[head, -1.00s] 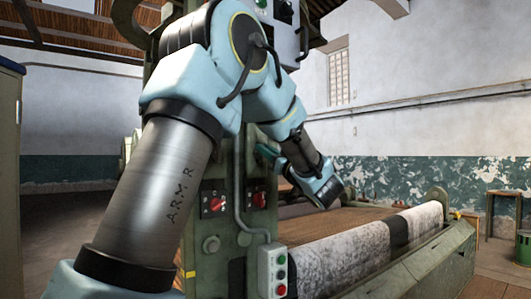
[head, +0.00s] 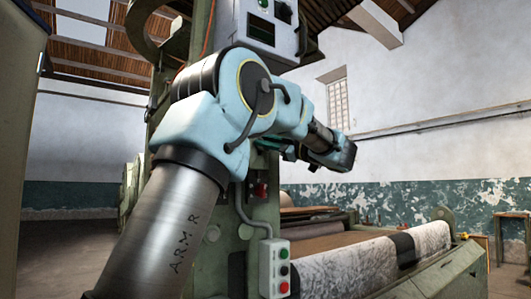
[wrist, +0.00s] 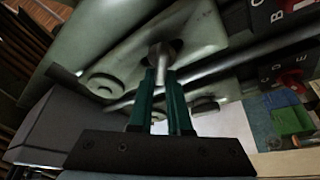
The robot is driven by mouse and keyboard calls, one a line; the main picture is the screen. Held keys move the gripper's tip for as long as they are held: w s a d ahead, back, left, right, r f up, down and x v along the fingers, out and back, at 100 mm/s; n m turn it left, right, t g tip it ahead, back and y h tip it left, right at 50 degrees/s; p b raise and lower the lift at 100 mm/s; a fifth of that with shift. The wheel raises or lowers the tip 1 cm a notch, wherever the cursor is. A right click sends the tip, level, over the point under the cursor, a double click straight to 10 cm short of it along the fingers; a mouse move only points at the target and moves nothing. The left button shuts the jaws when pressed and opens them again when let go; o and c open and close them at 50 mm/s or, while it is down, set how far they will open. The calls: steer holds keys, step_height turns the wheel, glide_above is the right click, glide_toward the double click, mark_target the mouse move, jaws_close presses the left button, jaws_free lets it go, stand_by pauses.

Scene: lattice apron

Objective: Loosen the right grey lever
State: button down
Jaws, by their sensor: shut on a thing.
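In the wrist view, my gripper (wrist: 162,98) has its green fingers closed on a small grey lever (wrist: 161,52) that stands out from a pale green machine plate. The lever's tip lies between the fingers. I cannot tell from this close view whether it is the right one of a pair. In the head view, my arm reaches across the green machine post (head: 262,205), and my gripper and the lever are mostly hidden behind my arm.
Black plates with red switches (wrist: 290,80) and letters sit to the right in the wrist view. A button box (head: 274,268) hangs on the post. A fabric roll (head: 345,270) lies along the machine's front. A control box (head: 262,22) is above my arm.

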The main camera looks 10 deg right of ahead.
steer(key=shift+w+d+f+n+g+b, duration=0.1)
steer(key=shift+f+n+g+b, duration=0.25)
steer(key=shift+n, duration=0.45)
steer(key=shift+w+f+n+g+b, duration=0.1)
steer(key=shift+n+g+b, duration=0.25)
steer(key=shift+n+b, duration=0.35)
steer(key=shift+n, duration=0.3)
steer(key=c, duration=0.9)
jaws_free()
steer(key=shift+w, duration=0.1)
steer(key=shift+o, duration=0.2)
steer(key=shift+r, duration=0.1)
steer(key=b+v, duration=0.1)
steer(key=v, duration=1)
steer(key=shift+r, duration=0.2)
